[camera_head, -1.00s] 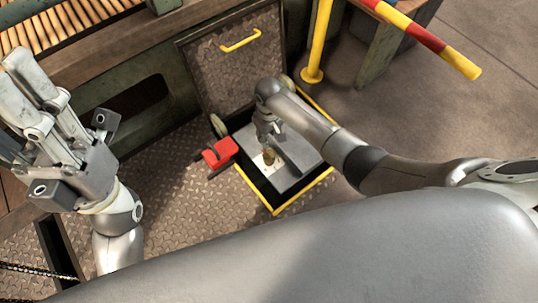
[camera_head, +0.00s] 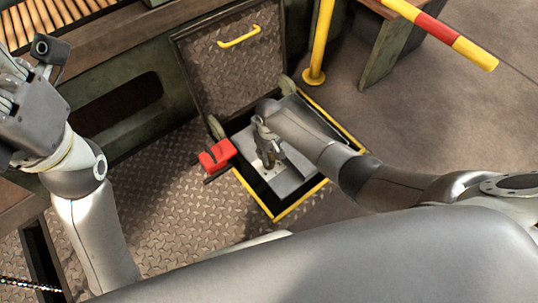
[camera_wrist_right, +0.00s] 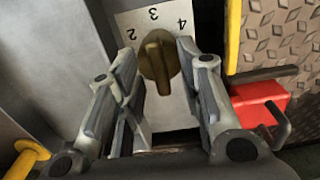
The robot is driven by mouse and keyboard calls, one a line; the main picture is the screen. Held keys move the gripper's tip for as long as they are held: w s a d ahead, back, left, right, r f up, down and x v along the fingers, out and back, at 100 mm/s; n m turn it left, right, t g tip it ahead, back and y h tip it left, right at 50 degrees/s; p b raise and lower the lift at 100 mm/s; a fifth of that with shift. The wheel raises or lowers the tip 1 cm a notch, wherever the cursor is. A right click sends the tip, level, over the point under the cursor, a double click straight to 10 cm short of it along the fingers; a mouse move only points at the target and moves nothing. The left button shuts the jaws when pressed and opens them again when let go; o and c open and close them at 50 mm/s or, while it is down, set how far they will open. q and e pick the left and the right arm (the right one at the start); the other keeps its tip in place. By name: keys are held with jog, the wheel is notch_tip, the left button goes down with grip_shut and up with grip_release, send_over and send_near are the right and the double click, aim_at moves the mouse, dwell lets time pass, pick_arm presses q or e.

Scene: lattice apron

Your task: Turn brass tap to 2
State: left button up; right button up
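The brass tap (camera_wrist_right: 158,62) sits on a white plate (camera_wrist_right: 172,110) marked 2, 3 and 4, seen upside down in the right wrist view. Its long ridge lines up roughly with the 3; which end is the pointer is unclear. My right gripper (camera_wrist_right: 157,72) is open, with one finger on each side of the tap and narrow gaps visible. In the head view my right gripper (camera_head: 267,150) reaches down into the floor hatch and mostly hides the tap. My left gripper (camera_head: 22,85) is at the left edge, its fingers largely cut off.
The hatch has a yellow rim (camera_head: 302,200) and a raised lid (camera_head: 232,68) behind it. A red block (camera_head: 216,156) sits at its left edge; it also shows in the right wrist view (camera_wrist_right: 262,103). A yellow post (camera_head: 319,45) stands behind right. Open floor lies to the right.

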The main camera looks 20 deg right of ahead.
jog(key=shift+f, duration=0.1)
grip_shut()
jog(key=shift+p, duration=0.3)
